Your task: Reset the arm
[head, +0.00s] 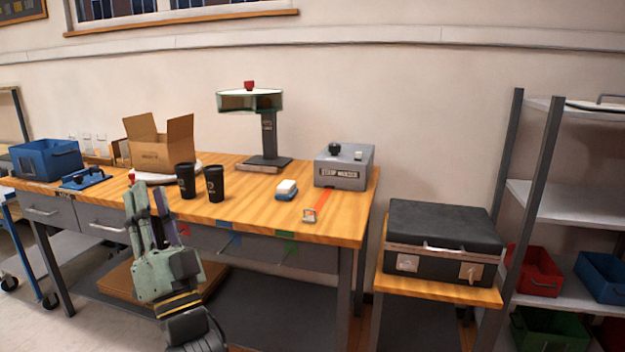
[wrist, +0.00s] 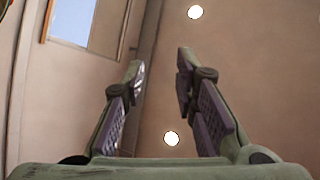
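My gripper (head: 150,205) is raised in front of the workbench's left half in the head view, with its fingers pointing up. In the wrist view its two fingers (wrist: 162,75) stand apart with nothing between them. Behind them the wrist view shows only wall, ceiling with two round lights, and part of a window. In the head view the gripper covers part of the bench front and edge.
The wooden workbench (head: 330,226) holds two black cups (head: 215,184), an open cardboard box (head: 160,145), a laser marker (head: 268,135) and a grey control box (head: 343,168). A black case (head: 444,225) sits on a low table at right. A shelf rack (head: 545,205) stands far right.

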